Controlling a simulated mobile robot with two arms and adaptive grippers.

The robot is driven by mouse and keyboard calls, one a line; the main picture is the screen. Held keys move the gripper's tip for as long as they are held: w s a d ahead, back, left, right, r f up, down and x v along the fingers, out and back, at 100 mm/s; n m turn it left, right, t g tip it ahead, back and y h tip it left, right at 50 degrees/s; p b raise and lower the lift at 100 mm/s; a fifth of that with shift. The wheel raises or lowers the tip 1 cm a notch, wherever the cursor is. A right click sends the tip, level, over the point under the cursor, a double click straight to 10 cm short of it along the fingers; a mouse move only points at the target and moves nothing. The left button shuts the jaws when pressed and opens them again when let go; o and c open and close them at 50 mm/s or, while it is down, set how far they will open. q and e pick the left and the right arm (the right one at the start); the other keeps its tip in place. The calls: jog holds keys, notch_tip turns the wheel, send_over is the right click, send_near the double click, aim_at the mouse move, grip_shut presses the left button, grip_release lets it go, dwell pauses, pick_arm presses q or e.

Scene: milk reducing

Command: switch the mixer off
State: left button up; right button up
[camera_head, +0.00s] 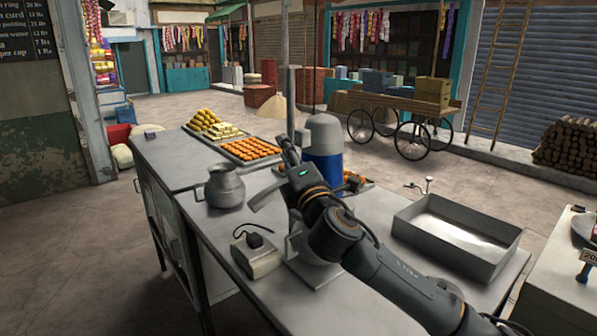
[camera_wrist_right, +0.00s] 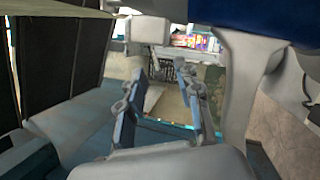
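The mixer shows in the head view as a blue body with a grey rounded top (camera_head: 323,140), standing upright behind my right arm, which hides much of its lower part. A small grey box with a black knob (camera_head: 256,253) sits on the table in front of it; I cannot tell the knob's setting. My right gripper (camera_head: 283,152) is beside the mixer, above the table and beyond the box. In the right wrist view my right gripper (camera_wrist_right: 162,72) has its two fingers apart with nothing between them. A blue part and a pale post, likely the mixer's, fill that view's upper right. My left gripper is not in view.
A metal pot (camera_head: 225,187) stands on the steel table (camera_head: 165,165) left of my right gripper. Trays of orange sweets (camera_head: 250,149) and yellow sweets (camera_head: 210,121) lie farther back. An empty metal tray (camera_head: 455,233) is at the right. The table's near left corner is clear.

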jog(key=v, duration=1)
jog(key=shift+s, duration=0.2)
jog(key=shift+f, duration=0.15)
